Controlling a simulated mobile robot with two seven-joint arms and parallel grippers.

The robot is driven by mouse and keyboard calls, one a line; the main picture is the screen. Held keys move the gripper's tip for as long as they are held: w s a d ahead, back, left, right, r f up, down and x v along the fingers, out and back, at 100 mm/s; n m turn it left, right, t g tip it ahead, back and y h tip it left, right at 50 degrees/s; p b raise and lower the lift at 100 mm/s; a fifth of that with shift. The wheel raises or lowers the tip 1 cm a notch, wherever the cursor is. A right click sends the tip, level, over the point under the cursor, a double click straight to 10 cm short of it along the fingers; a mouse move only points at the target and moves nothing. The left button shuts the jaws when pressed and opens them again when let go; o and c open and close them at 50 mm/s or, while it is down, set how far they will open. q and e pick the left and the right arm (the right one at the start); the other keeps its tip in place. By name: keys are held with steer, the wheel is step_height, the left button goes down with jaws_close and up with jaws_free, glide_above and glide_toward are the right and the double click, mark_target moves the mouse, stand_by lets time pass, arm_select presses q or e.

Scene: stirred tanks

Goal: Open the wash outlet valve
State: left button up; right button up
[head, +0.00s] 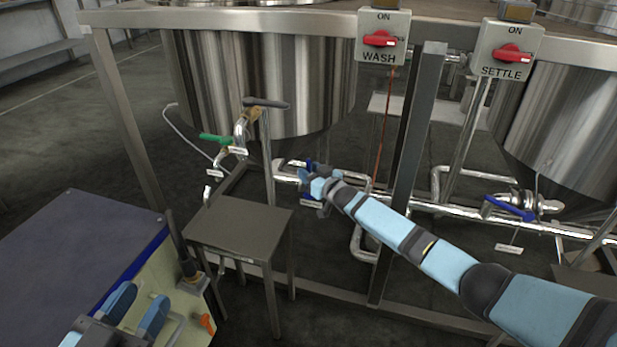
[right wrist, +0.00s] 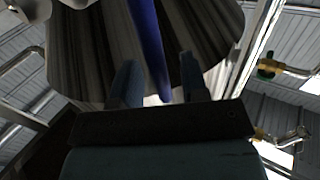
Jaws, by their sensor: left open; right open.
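The wash tank (head: 262,85) stands behind the sign plate reading WASH (head: 383,37). On the pipe low beneath it is a valve, mostly hidden by my right gripper (head: 310,178); a small tag (head: 312,203) hangs there, too small to read. My right gripper is open at this valve. In the right wrist view, a long blue valve handle (right wrist: 148,40) runs between the two open fingers of my right gripper (right wrist: 158,85); I cannot tell whether they touch it. My left gripper (head: 137,308) is open and empty at the lower left, far from the valve.
The settle tank (head: 565,120) has a similar blue-handled valve (head: 512,207) at right. A green-handled tap (head: 216,138) is left of my right gripper. A steel post (head: 412,165) stands close by my right arm. A small metal table (head: 238,226) stands in front.

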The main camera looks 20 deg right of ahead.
arm_select(q)
steer(key=shift+r+h, duration=0.3)
arm_select(e)
steer(key=shift+w+a, duration=0.1)
steer(key=shift+w, duration=0.25)
steer(key=shift+c, duration=0.5)
jaws_close()
arm_select(q)
steer(key=shift+f, duration=0.1)
arm_select(e)
steer(key=shift+r, duration=0.1)
